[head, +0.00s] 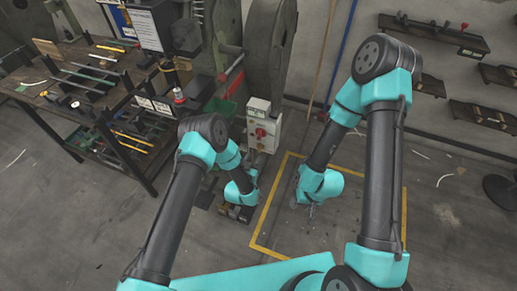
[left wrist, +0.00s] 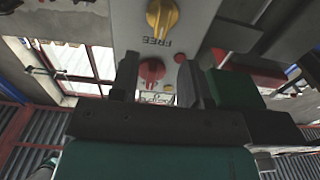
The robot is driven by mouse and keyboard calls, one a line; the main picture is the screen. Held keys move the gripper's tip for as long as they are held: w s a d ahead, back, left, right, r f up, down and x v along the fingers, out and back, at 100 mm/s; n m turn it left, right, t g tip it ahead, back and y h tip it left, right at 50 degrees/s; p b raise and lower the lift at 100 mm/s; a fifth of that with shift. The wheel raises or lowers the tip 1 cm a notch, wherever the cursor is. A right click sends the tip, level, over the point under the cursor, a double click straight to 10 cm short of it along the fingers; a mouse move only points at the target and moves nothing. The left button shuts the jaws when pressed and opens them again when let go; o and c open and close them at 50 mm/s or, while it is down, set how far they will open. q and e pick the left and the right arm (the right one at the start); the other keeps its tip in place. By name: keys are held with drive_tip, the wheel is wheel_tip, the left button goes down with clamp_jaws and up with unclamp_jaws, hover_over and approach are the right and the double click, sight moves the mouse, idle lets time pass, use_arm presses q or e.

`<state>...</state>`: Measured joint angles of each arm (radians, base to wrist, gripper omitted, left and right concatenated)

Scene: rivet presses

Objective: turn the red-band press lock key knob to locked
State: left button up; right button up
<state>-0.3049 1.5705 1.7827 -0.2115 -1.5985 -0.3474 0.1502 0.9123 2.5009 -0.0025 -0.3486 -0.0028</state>
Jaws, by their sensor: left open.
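In the left wrist view, a pale control box (left wrist: 205,18) shows its panel upside down. A yellow knob (left wrist: 162,16) sits by the word FREE. A red knob (left wrist: 151,70) shows between the fingers of my left gripper (left wrist: 159,64), which are apart with nothing between them in contact that I can make out. In the head view the control box (head: 263,126) stands on the press, with a red knob (head: 260,133) on its face. My left gripper (head: 252,173) is low, just below the box. My right gripper (head: 311,207) hangs over the floor, too small to read.
The green-grey press (head: 268,50) stands behind the box, with a red bar at its left. A rack (head: 85,85) of tools and bars is at the left. Yellow tape (head: 404,215) marks open floor at the right. Shelves (head: 440,35) line the right wall.

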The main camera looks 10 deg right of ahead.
sight(259, 148)
use_arm(q)
drive_tip(key=x, duration=0.6)
drive_tip(key=shift+w+d, duration=0.2)
drive_tip(key=shift+w, duration=0.05)
clamp_jaws()
